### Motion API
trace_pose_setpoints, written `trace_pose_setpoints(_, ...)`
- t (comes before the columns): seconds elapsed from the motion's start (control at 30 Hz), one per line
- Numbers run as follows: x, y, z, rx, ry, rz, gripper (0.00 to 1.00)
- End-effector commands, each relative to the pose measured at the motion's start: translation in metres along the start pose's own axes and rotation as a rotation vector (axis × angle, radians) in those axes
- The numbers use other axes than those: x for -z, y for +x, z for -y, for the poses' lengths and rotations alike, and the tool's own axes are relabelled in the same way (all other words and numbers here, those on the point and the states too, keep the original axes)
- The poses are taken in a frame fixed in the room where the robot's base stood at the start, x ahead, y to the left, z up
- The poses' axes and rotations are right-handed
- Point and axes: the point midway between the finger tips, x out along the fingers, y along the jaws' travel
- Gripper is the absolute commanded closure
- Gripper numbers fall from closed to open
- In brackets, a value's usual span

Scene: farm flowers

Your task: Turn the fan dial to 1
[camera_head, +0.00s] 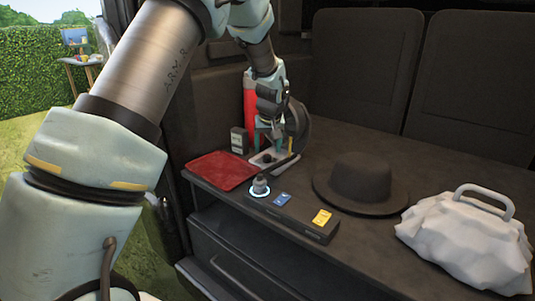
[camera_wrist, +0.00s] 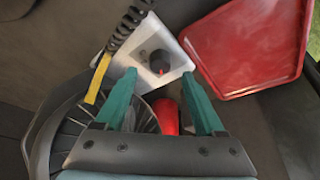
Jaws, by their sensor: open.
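The fan's white base (camera_head: 258,161) stands on the dark surface, with its dark round cage (camera_head: 301,122) beside my gripper. In the wrist view the base (camera_wrist: 187,63) carries a black round dial (camera_wrist: 156,58) with a red mark on its lower side. No readable numbers show around the dial. My gripper (camera_head: 269,145) points down just above the base, its teal fingers apart and empty. In the wrist view the fingertips of my gripper (camera_wrist: 159,76) lie either side of the dial; whether they touch it I cannot tell. The fan cage (camera_wrist: 75,130) is partly hidden by my gripper.
A red tray (camera_head: 220,171) lies left of the base. A red cylinder (camera_head: 250,97) and a small grey box (camera_head: 239,140) stand behind. A black panel (camera_head: 298,222), a dark hat (camera_head: 361,186) and a white bag (camera_head: 465,240) sit in front and right.

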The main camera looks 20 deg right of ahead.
Motion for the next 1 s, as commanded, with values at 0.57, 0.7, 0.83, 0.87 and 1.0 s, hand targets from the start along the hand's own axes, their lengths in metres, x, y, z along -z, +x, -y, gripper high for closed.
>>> trace_pose_setpoints(0.57, 0.0, 0.036, 0.0, -0.001, 0.0, 0.0, 0.29)
trace_pose_setpoints(0.7, 0.0, 0.036, 0.0, -0.001, 0.0, 0.0, 0.39)
trace_pose_setpoints(0.83, 0.0, 0.036, 0.0, -0.001, 0.0, 0.0, 0.54)
trace_pose_setpoints(0.87, 0.0, 0.036, 0.0, -0.001, 0.0, 0.0, 0.57)
trace_pose_setpoints(1.0, 0.0, 0.036, 0.0, -0.001, 0.0, 0.0, 0.73)
